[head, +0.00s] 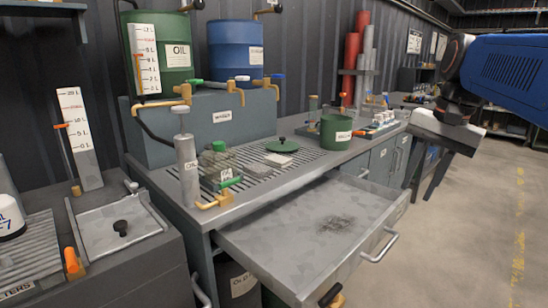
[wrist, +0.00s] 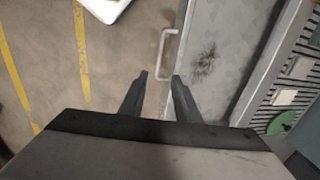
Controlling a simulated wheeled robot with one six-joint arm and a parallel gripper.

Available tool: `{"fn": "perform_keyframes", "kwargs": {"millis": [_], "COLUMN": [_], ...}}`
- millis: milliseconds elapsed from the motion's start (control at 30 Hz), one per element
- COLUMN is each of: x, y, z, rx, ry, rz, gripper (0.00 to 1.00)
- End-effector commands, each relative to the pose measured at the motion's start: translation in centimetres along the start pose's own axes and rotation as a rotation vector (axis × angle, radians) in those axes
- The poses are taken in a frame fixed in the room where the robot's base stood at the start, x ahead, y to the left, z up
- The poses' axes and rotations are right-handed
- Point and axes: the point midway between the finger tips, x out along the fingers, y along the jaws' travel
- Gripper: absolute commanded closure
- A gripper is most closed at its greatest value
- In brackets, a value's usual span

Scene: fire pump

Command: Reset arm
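My gripper (head: 413,190) hangs at the right of the head view, at the end of my raised blue arm, with its fingers pointing down. In the wrist view my gripper (wrist: 158,77) has its two dark fingers apart with nothing between them. An open grey drawer (head: 300,235) sticks out from the workbench, with a dark scuffed patch on its floor. Its pale handle (head: 380,246) also shows in the wrist view (wrist: 168,50), just beyond the fingertips in the picture. The gripper appears clear of the drawer.
A green open can (head: 335,131), a green lid (head: 282,146) and a glass jar (head: 217,160) are on the bench. The concrete floor (head: 470,230) at right is free.

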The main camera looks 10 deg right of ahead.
Motion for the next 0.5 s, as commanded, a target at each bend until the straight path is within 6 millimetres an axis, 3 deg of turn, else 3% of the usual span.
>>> {"fn": "perform_keyframes", "kwargs": {"millis": [167,500], "x": [3.6,15.0], "y": [0.2,3.1], "z": [3.1,11.0], "rx": [-0.159,-0.669], "ry": [0.045,0.197], "rz": [-0.003,-0.015], "gripper": [0.71,0.71]}}
